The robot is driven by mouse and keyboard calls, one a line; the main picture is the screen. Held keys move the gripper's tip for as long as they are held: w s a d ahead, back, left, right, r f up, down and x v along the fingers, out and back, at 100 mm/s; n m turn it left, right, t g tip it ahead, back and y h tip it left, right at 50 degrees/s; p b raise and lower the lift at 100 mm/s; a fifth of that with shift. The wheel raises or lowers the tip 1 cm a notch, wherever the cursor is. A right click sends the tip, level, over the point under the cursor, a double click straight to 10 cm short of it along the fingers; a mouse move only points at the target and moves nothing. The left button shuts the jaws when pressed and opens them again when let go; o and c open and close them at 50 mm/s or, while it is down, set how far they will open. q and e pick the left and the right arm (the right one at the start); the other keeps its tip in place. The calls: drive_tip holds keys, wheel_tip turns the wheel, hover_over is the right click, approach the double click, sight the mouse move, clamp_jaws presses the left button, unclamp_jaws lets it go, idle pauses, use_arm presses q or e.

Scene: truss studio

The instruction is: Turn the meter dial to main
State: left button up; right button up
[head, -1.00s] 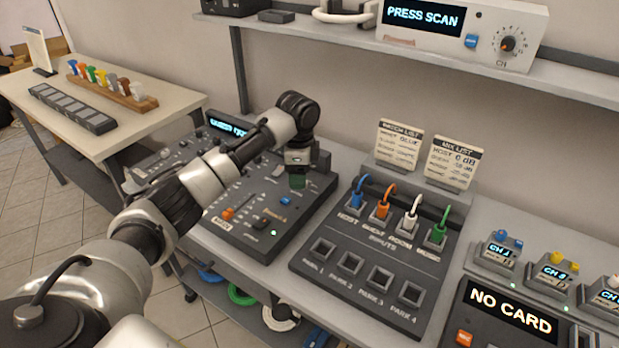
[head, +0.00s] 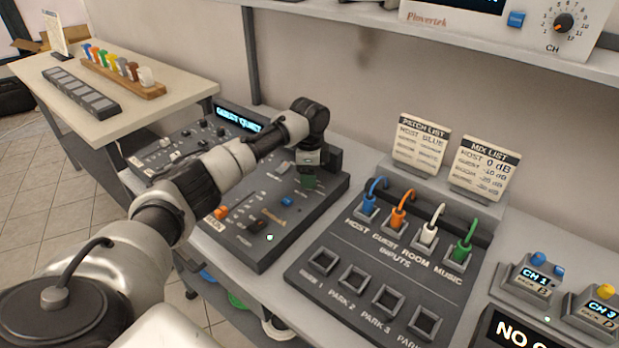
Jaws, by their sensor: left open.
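The dark mixer console (head: 272,238) stands on the bench left of the middle, with a lit display (head: 238,120) at its back whose text begins "GUEST". My left gripper (head: 309,176) comes in from the left and points down over the console's right back part. My right gripper is not in view.
The patch panel (head: 345,295) with coloured plugs stands right of the console. Two cards, the patch list (head: 420,145) and mix list (head: 482,168), stand behind it. A shelf unit with a CH knob (head: 564,22) is above. A side table (head: 150,105) is at left.

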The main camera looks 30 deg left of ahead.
use_arm(q)
drive_tip(key=shift+f, duration=0.9)
drive_tip(key=shift+c, duration=0.3)
drive_tip(key=c, duration=0.9)
drive_tip(key=shift+r+n+p, duration=0.15)
drive_tip(key=shift+n+p, duration=0.25)
drive_tip(key=shift+p, duration=0.25)
drive_tip(key=n+p, duration=0.6)
drive_tip(key=p, duration=0.1)
drive_tip(key=shift+p, duration=0.3)
drive_tip(key=n+p, duration=0.3)
drive_tip(key=n, duration=0.2)
drive_tip(key=shift+n, duration=0.4)
drive_tip(key=n+p, duration=0.1)
drive_tip(key=n, duration=0.2)
drive_tip(key=shift+p, duration=0.4)
drive_tip(key=shift+n+p, duration=0.3)
drive_tip(key=shift+n, duration=0.7)
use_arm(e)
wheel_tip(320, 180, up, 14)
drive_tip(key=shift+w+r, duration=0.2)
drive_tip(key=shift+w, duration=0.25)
